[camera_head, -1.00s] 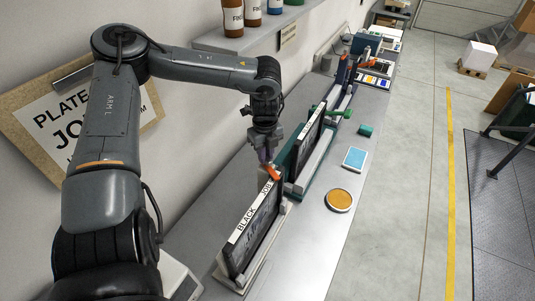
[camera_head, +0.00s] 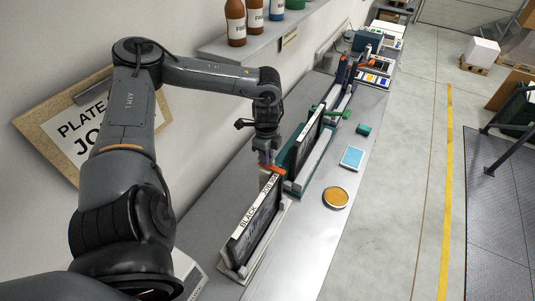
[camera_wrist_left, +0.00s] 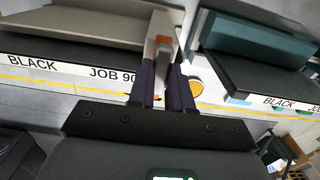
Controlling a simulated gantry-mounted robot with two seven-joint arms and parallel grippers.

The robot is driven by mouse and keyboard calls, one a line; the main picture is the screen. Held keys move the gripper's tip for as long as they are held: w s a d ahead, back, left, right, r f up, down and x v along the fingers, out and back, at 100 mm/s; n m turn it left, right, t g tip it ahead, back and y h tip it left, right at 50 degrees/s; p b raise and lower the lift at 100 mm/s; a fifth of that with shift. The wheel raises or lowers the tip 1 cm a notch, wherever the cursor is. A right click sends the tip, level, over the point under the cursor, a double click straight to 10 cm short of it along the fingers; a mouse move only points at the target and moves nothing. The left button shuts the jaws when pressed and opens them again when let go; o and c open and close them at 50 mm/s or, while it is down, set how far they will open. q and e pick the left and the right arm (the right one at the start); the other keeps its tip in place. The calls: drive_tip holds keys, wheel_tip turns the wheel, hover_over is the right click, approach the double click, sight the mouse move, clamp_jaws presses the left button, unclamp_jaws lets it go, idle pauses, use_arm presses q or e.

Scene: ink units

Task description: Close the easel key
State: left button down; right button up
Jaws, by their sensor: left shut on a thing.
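The easel key is a small orange lever (camera_head: 273,168) at the far top end of the near easel (camera_head: 236,268), which holds a dark plate labelled BLACK and JOB (camera_head: 258,225). My left gripper (camera_head: 266,158) is at the key from above. In the left wrist view, its two dark purple fingers (camera_wrist_left: 164,75) are shut on the key (camera_wrist_left: 163,43), with the key's grey part between them and its orange part just beyond. The fingers partly hide the key, so its exact angle is hard to tell. My right gripper is out of view.
A green easel (camera_head: 297,185) with another dark plate stands just beyond the near one. A round amber tin (camera_head: 336,198), a blue pad (camera_head: 352,157) and a green block (camera_head: 363,130) lie right of the easels. Bottles stand on the shelf (camera_head: 235,42) behind the arm.

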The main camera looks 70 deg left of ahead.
use_arm(q)
drive_tip(key=shift+r, duration=0.1)
drive_tip(key=c, duration=1)
unclamp_jaws()
drive_tip(key=shift+c, duration=0.2)
wheel_tip(320, 180, up, 11)
drive_tip(key=b, duration=0.2)
